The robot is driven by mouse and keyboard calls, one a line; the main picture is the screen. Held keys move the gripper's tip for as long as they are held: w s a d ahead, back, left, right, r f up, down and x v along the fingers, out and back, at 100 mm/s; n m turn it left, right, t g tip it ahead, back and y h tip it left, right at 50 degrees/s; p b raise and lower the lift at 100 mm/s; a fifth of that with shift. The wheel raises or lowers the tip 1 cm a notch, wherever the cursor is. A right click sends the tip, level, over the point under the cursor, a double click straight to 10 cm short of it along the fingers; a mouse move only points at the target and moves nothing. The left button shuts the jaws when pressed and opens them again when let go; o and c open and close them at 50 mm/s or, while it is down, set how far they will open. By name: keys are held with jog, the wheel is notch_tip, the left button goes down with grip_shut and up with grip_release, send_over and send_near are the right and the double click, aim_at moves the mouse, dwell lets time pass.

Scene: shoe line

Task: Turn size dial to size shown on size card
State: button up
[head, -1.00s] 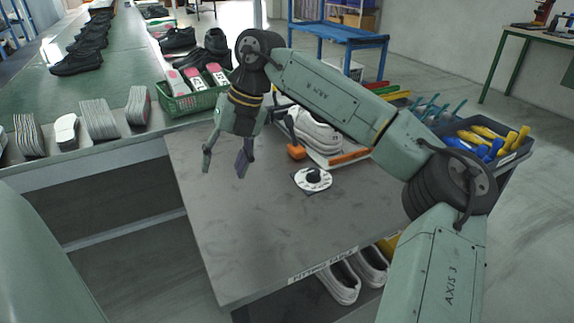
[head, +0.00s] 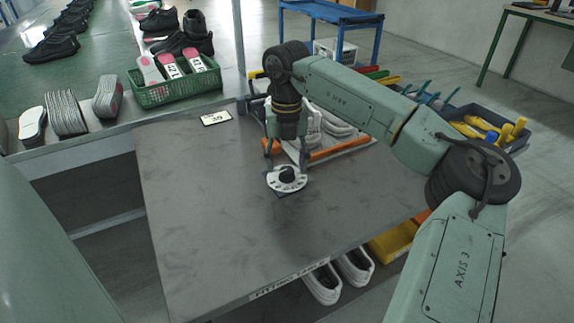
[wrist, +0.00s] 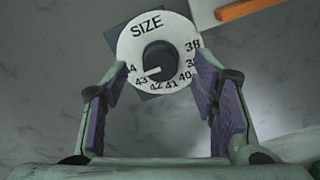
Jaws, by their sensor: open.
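The size dial (head: 287,181) is a white disc with a black knob on a dark base, on the grey table. In the wrist view the dial (wrist: 148,29) reads SIZE, with numbers from 38 to 44 around its edge. The black knob (wrist: 159,56) has a white pointer line aimed at lower left, near 43. The white size card (head: 216,118) lies at the table's back left; its small print looks like 39. My gripper (head: 286,155) points down over the dial. Its open fingers stand on either side of the knob, apart from it.
A tray with white shoes and an orange bar (head: 340,149) is close behind the dial. A green basket (head: 178,91) of insoles stands on the line at back left. A dark bin (head: 510,140) of coloured tools is at right. The table's front and left (head: 210,220) are clear.

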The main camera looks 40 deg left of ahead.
jog(key=shift+f, duration=1)
jog(key=shift+c, duration=0.2)
jog(key=c, duration=1.1)
